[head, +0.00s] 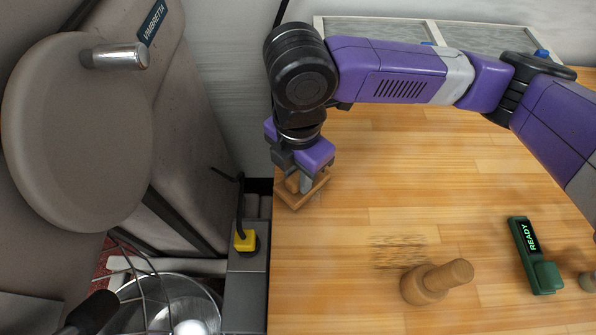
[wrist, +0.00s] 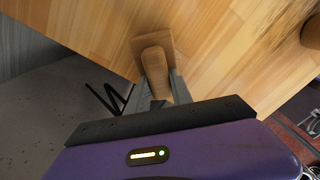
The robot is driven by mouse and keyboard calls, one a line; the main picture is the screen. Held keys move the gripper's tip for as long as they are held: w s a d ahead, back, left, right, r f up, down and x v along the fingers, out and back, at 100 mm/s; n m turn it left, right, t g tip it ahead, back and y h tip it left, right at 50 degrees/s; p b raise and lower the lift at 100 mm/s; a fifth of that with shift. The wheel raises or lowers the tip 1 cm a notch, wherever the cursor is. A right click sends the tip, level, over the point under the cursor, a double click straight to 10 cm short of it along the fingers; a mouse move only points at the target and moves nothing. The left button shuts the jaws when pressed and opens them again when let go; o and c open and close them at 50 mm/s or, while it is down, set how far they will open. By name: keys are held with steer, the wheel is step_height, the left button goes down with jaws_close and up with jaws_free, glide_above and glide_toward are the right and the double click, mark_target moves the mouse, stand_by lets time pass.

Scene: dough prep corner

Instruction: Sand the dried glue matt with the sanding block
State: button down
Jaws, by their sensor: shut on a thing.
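The wooden sanding block (head: 318,190) is in my gripper (head: 301,180), at the left edge of the wooden worktop (head: 390,180). In the wrist view, my gripper (wrist: 160,92) is shut on the upright handle of the sanding block (wrist: 153,45). The block's flat base is low over the worktop edge; I cannot tell whether it touches. The dried glue (head: 398,250) shows as a rough patch of thin brown streaks on the worktop, right of and nearer than my gripper. It is partly in view at the wrist view's upper right (wrist: 268,15).
A mixer (head: 75,130), steel bowl (head: 170,305) and yellow plug (head: 245,240) are left of the worktop. The worktop's middle is clear.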

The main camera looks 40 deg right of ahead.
steer(key=shift+f+b, duration=0.4)
steer(key=shift+f, duration=0.25)
steer(key=shift+r, duration=0.1)
steer(key=shift+s+d+r, duration=0.15)
steer(key=shift+s+d, duration=0.45)
steer(key=shift+d, duration=0.2)
steer(key=shift+w+a, duration=0.6)
steer(key=shift+a, duration=0.2)
steer(key=shift+r+p, duration=2.35)
steer(key=shift+r, duration=0.05)
